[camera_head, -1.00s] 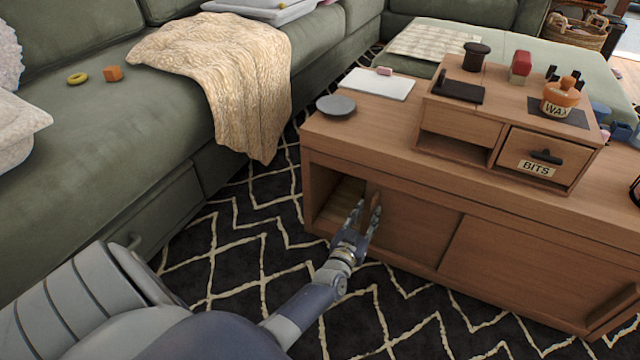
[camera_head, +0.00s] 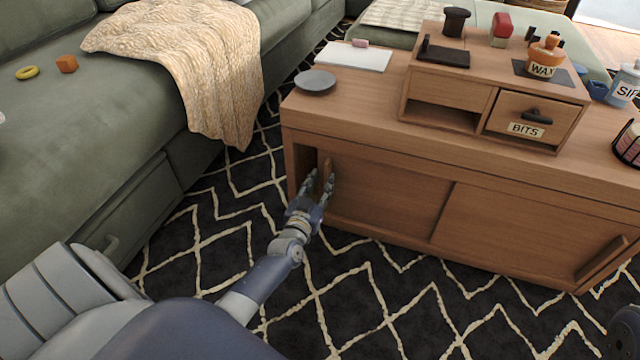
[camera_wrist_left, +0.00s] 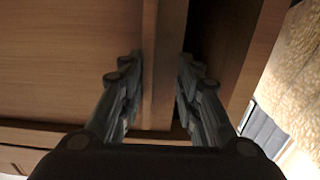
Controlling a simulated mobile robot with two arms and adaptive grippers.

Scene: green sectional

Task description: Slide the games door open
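The low wooden cabinet (camera_head: 370,150) has two sliding doors in its front. The left door (camera_head: 390,195) has an upright wooden handle (camera_wrist_left: 162,65) near its left edge, with a narrow dark opening (camera_head: 305,160) left of it. No door label shows. My left gripper (camera_head: 319,182) is at this handle, one finger on each side. In the left wrist view its fingers (camera_wrist_left: 161,75) are closed in against the handle. The right door (camera_head: 525,230) has a slanting-looking handle (camera_head: 602,258) at its far right end.
On the cabinet stand a small organizer with a BITS drawer (camera_head: 525,125), an orange WAX jar (camera_head: 544,62) and a grey dish (camera_head: 315,81). The green sofa (camera_head: 100,130) is at left. Patterned rug (camera_head: 370,290) lies clear before the cabinet.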

